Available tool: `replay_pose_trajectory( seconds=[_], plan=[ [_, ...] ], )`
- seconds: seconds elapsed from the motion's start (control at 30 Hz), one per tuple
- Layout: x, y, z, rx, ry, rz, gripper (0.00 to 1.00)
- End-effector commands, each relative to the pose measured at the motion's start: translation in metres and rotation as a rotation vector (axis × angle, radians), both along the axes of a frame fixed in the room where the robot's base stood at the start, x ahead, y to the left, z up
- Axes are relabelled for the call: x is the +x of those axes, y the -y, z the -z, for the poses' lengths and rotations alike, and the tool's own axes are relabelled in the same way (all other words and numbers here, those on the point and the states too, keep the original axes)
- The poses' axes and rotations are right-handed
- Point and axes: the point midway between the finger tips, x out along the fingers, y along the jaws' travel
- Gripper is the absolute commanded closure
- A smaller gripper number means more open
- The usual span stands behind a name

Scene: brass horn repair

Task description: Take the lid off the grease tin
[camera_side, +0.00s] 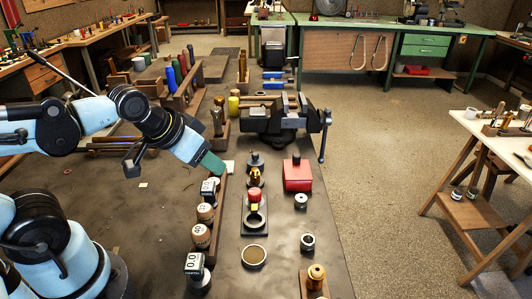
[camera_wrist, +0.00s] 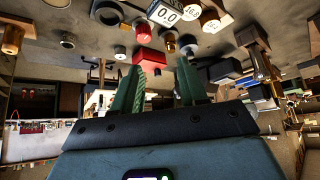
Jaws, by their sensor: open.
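A low, round, metal-rimmed container with a brownish top (camera_side: 254,256) sits on the bench in the side view. It may be the grease tin, but I cannot tell whether that top is a lid. Two smaller round pieces, one pale-topped (camera_side: 301,201) and one dark-rimmed (camera_side: 308,242), stand to its right. My gripper (camera_side: 217,170) is above the bench, left of and behind these round things, and touches none of them. In the wrist view its green fingers (camera_wrist: 158,80) are apart with nothing held between them.
A red block (camera_side: 298,175) with a dark knob stands behind the round pieces; it also shows in the wrist view (camera_wrist: 150,57). A vise (camera_side: 280,118) stands farther back. Labelled cork-like pieces and displays (camera_side: 194,263) line the wooden strip at left. The bench's right edge is close.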

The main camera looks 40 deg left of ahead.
Motion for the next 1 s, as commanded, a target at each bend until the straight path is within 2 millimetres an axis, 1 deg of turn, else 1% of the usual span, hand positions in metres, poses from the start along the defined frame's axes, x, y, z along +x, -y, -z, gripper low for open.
replay_pose_trajectory(
  seconds=[0.03, 0.1, 0.37, 0.47, 0.57, 0.67, 0.8, 1.0],
  plan=[
    [0.0, 0.0, 0.0, 0.0, 0.0, 0.0, 0.57],
    [0.0, 0.0, 0.0, 0.0, 0.0, 0.0, 0.5],
    [0.0, 0.0, 0.0, 0.0, -0.001, 0.0, 0.5],
    [0.005, -0.001, -0.005, -0.001, -0.014, -0.004, 0.5],
    [0.015, -0.004, -0.014, -0.001, -0.049, -0.014, 0.5],
    [0.031, -0.008, -0.027, -0.003, -0.102, -0.027, 0.5],
    [0.058, -0.015, -0.04, -0.008, -0.185, -0.049, 0.5],
    [0.098, -0.027, -0.049, -0.015, -0.304, -0.078, 0.5]
  ],
)
